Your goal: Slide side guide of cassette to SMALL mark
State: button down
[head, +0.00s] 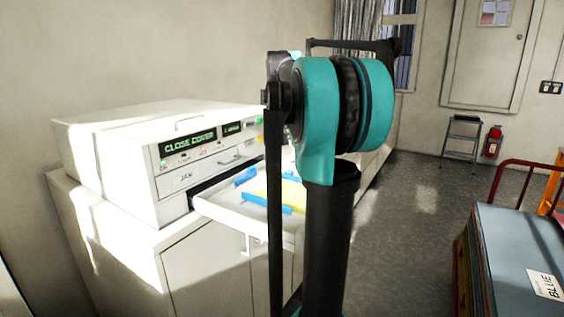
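The cassette (222,209) is a white open tray drawn out of the front of a white machine on a cabinet. Blue guides stand in it: one at its back left (245,176), one along its near side (266,205), and a piece at the right (290,177). Something yellow, like a sheet (292,193), lies between them. I cannot make out a SMALL mark or tell which guide is the side guide. My arm, with a teal joint and black links, stands in front and hides the cassette's right part. My gripper does not show.
The white machine (110,160) shows "CLOSE COVER" on its display (190,141). It stands on a white cabinet (205,270). At the right is a cart with a blue-grey top sheet (515,235) labelled BLUE. A step stool (462,137) and extinguisher (492,142) stand far back. Grey floor between is clear.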

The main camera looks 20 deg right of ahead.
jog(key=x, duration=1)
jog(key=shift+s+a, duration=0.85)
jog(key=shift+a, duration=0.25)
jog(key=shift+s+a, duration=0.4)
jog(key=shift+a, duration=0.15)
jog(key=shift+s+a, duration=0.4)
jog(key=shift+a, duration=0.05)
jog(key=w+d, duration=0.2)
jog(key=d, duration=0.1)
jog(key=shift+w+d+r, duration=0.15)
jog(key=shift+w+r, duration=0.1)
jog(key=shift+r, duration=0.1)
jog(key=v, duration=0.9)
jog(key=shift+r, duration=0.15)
